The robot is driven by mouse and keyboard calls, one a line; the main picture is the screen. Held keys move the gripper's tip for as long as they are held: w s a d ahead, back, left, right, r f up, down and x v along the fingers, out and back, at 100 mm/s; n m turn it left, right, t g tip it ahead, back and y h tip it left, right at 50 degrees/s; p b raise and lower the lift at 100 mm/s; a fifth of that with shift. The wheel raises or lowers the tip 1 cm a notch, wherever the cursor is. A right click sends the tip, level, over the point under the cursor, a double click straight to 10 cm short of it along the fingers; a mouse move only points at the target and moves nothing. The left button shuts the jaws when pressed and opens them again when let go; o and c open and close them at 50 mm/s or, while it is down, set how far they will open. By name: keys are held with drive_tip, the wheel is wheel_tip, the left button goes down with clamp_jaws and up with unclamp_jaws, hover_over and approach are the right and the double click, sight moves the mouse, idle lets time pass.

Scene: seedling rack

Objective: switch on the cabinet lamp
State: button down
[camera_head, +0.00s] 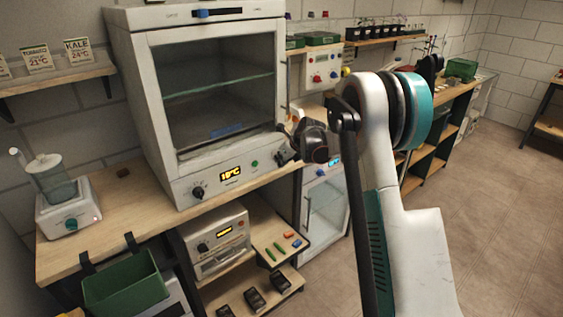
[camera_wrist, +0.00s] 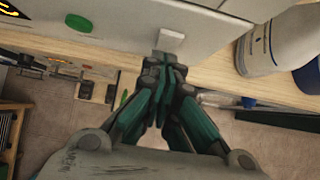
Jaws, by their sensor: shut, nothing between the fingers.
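The white cabinet (camera_head: 182,187) stands on the wooden bench, its glass door closed and its inside dim. Its lower panel carries a black knob (camera_head: 198,192), a lit display (camera_head: 231,173) and a green button (camera_head: 255,164). The green button also shows in the wrist view (camera_wrist: 78,22). A small white switch (camera_wrist: 170,39) sticks out of the panel there. My gripper (camera_wrist: 165,66) is shut and empty, with its fingertips right at the switch; I cannot tell whether they touch it. In the head view my gripper (camera_head: 284,154) is at the panel's right end and hides the switch.
A white bottle (camera_wrist: 272,45) stands close to the right of my gripper in the wrist view. A stirrer-like device (camera_head: 68,208) sits on the bench at left. A green bin (camera_head: 125,285) hangs at the bench's front. The floor at right is clear.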

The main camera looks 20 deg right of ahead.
drive_tip(key=shift+w+f+t, duration=0.15)
drive_tip(key=shift+w+t, duration=0.05)
drive_tip(key=shift+t, duration=0.1)
drive_tip(key=shift+r+p, duration=0.3)
drive_tip(key=shift+r, duration=0.55)
